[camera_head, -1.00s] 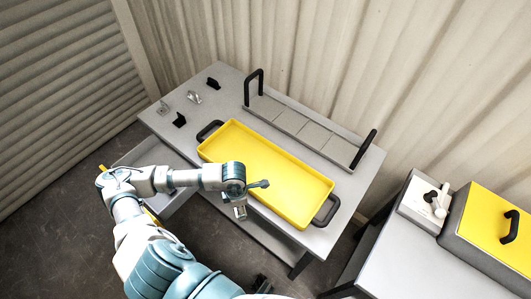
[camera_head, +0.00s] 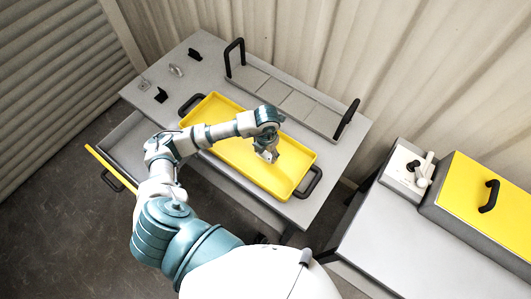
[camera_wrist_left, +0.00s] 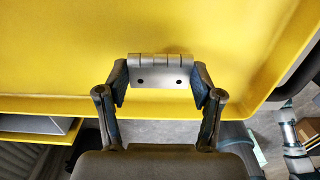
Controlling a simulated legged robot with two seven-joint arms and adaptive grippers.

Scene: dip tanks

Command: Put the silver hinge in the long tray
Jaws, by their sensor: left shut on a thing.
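The silver hinge (camera_wrist_left: 160,72) is between the fingers of my left gripper (camera_wrist_left: 160,82), which is shut on it, in the left wrist view. Two dark screw holes show on its plate. In the head view my left gripper (camera_head: 268,155) is over the right half of the long yellow tray (camera_head: 225,140). The tray also fills most of the wrist view (camera_wrist_left: 60,50), behind the hinge. The gap between hinge and tray floor is hard to judge. My right gripper is not in view.
The tray stands on a grey table (camera_head: 335,170) with a long divided rack (camera_head: 300,103) behind it. Small black and silver parts (camera_head: 160,95) lie at the table's left end. An open drawer (camera_head: 120,140) juts out at front left. A yellow-lidded unit (camera_head: 485,200) stands at right.

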